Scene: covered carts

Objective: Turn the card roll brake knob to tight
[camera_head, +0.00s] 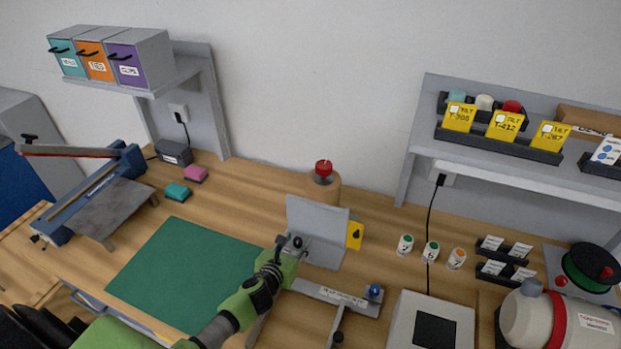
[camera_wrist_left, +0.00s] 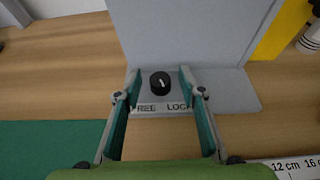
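A brown card roll (camera_head: 323,190) stands at the back of the bench behind a grey upright plate, with a red knob (camera_head: 323,168) on top; its setting is too small to read. My left gripper (camera_head: 292,244) is in front of the grey plate, apart from the red knob. In the left wrist view the left gripper (camera_wrist_left: 160,92) is open, with its fingers apart on either side of a black knob (camera_wrist_left: 160,82). This knob has a white mark and sits above a label reading FREE and LOCK, partly covered by a finger. My right gripper is not in view.
The grey plate (camera_head: 318,220) stands between my left gripper and the card roll, with a yellow tag (camera_head: 354,235) at its right. A green mat (camera_head: 175,275) lies to the left. Small labelled pots (camera_head: 431,250) and a grey device (camera_head: 432,318) stand to the right.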

